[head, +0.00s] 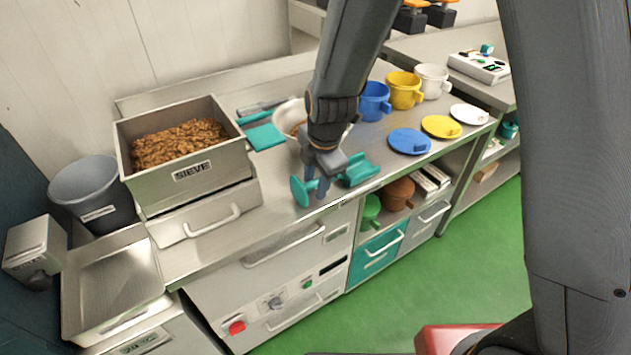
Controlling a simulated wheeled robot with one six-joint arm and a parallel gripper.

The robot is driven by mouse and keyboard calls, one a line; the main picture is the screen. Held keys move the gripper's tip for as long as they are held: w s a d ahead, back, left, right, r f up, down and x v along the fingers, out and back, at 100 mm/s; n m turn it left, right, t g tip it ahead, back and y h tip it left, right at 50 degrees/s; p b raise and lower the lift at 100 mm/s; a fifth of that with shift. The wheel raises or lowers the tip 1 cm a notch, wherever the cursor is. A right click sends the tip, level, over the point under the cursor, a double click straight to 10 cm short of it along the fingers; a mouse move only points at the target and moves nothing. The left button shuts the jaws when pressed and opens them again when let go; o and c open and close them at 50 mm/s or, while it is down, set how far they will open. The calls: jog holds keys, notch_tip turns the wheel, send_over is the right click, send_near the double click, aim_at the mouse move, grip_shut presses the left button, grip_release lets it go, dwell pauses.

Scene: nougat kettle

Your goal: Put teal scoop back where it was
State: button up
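The teal scoop (359,170) is at my gripper (317,190), near the counter's front edge. Its open trough shows to the right of the fingers, and a round teal end shows to their left. My gripper points down and appears shut on the part between them, which the fingers mostly hide. I cannot tell whether the scoop touches the counter.
A sieve box (186,178) of brown pieces stands left. A teal-bladed spatula (265,136) and a white bowl (286,117), partly hidden by my arm, lie behind. Blue (374,103), yellow (404,91) and white (432,80) mugs stand right, with matching lids in front.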

jog(key=b+v, duration=0.3)
jog(key=v, duration=0.9)
jog(key=s+d+f+m, duration=0.1)
jog(key=s+d+m, duration=0.2)
jog(key=d+m, duration=0.3)
jog(key=s+d+f+m, duration=0.2)
jog(key=s+d+m, duration=0.2)
jog(key=d+m, duration=0.3)
jog(key=s+d+f+m+h, duration=0.1)
jog(key=s+d+f+m, duration=0.1)
jog(key=d+m, duration=0.5)
jog(key=s+m, duration=0.1)
jog(key=m, duration=0.3)
jog(key=shift+s+m+g, duration=0.4)
